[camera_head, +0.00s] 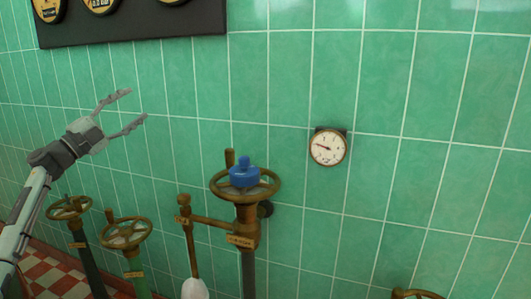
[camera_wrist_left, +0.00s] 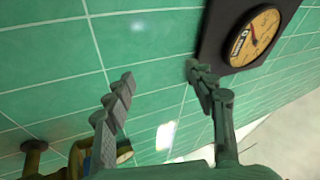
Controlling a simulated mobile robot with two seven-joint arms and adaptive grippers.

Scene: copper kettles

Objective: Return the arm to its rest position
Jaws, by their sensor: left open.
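My left gripper (camera_head: 134,108) is raised at the left of the head view, in front of the green tiled wall. Its two fingers are spread apart with nothing between them. In the left wrist view the same open gripper (camera_wrist_left: 160,85) shows only tiles between its fingers. My left arm (camera_head: 25,215) comes up from the lower left edge. My right gripper is in neither view.
A dark gauge panel (camera_head: 130,28) is above. A round gauge (camera_head: 328,148) hangs on the wall. Bare tiles surround the gripper.

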